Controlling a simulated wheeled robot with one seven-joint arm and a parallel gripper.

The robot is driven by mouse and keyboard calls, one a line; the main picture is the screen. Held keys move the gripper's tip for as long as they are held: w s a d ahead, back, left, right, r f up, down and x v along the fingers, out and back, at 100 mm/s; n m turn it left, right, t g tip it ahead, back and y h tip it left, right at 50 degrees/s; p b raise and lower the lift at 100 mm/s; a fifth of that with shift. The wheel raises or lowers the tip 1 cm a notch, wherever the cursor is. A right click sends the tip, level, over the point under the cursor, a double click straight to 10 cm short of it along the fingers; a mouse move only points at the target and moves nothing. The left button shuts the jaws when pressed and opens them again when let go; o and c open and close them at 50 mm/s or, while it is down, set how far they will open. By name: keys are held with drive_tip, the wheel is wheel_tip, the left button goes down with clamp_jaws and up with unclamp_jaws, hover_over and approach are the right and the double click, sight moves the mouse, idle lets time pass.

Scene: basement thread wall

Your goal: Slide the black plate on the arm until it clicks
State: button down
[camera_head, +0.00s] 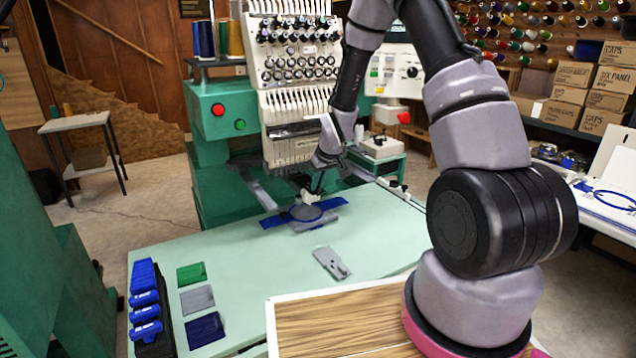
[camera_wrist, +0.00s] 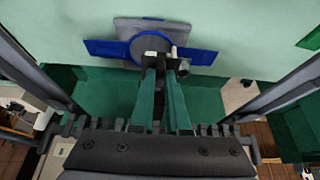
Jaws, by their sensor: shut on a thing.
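My gripper (camera_head: 314,190) points down over the round hoop (camera_head: 305,213), in front of the embroidery machine. In the wrist view my gripper (camera_wrist: 163,70) has its fingers close together, shut on a small dark piece (camera_wrist: 152,41) with a pale knob beside it. That piece is over the near edge of the hoop (camera_wrist: 158,46); I cannot tell whether they touch. The hoop has a grey face and blue rim, with a blue strip across it and a grey plate underneath. I cannot tell for sure which part is the black plate. Grey machine arms (camera_head: 262,190) flank my gripper.
A loose grey bracket (camera_head: 330,263) lies on the pale green table (camera_head: 270,275). Green (camera_head: 191,274), grey (camera_head: 197,299) and navy (camera_head: 204,330) plates lie at the left, beside a black rack with blue pieces (camera_head: 146,305). The embroidery machine (camera_head: 295,125) stands behind. The table's middle is mostly clear.

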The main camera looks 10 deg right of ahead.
drive_tip(key=shift+w, duration=0.25)
drive_tip(key=shift+w+a, duration=0.2)
drive_tip(key=shift+w, duration=0.15)
drive_tip(key=c, duration=0.8)
unclamp_jaws()
